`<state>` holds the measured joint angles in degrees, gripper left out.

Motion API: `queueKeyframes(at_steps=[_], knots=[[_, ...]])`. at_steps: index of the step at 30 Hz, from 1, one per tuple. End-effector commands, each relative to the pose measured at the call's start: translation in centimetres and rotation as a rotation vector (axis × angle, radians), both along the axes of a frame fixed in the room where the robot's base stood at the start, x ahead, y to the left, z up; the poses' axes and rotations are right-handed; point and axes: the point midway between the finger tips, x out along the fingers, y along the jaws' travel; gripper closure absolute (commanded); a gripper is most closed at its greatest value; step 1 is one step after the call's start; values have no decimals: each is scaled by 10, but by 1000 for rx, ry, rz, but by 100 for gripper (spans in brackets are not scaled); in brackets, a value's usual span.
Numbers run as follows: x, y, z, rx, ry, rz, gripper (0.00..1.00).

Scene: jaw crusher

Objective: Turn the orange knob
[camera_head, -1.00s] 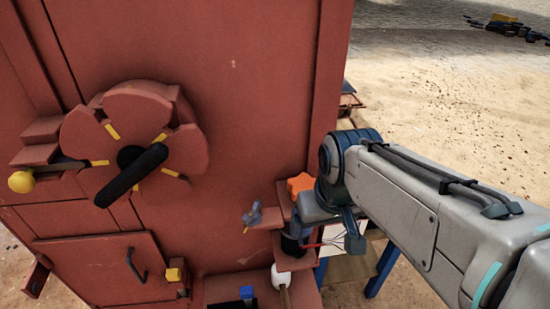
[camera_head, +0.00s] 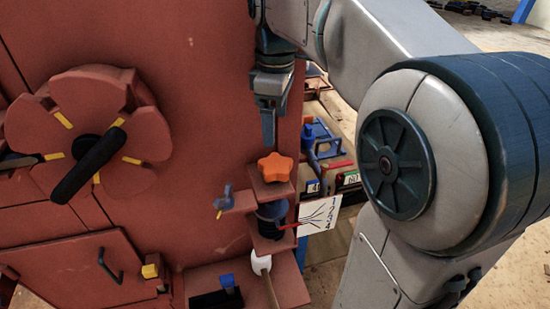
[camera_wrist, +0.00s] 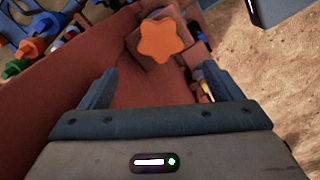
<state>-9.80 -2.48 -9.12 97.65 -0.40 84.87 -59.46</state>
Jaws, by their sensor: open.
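The orange star-shaped knob (camera_head: 275,167) sits on a small red bracket at the right edge of the red machine panel. In the wrist view the knob (camera_wrist: 161,40) shows near the top centre, beyond my fingertips and roughly centred between them. My gripper (camera_head: 269,140) points down just above the knob in the head view, its fingers seen edge-on. In the wrist view my gripper (camera_wrist: 160,73) has its two fingers wide apart with nothing between them. The knob is outside the fingers and fully visible; whether they touch it cannot be told from the head view.
Below the knob are a dark round knob (camera_head: 272,211) with a red pointer, a numbered white card (camera_head: 319,215), and a white-headed lever (camera_head: 261,263). A small blue-grey valve handle (camera_head: 224,200) is to the left. A large wheel with a black handle (camera_head: 87,167) is farther left.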

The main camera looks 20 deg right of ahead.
Motion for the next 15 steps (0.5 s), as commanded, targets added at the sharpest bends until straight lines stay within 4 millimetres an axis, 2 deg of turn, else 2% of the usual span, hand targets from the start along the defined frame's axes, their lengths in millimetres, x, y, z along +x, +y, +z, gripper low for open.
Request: queueKeyframes(at_steps=[1, 9, 15], knots=[[-1, 0, -13, 0, 4, 0, 14], [-1, -1, -70, 0, 4, -3, 14], [0, 0, -98, 0, 1, -3, 14]])
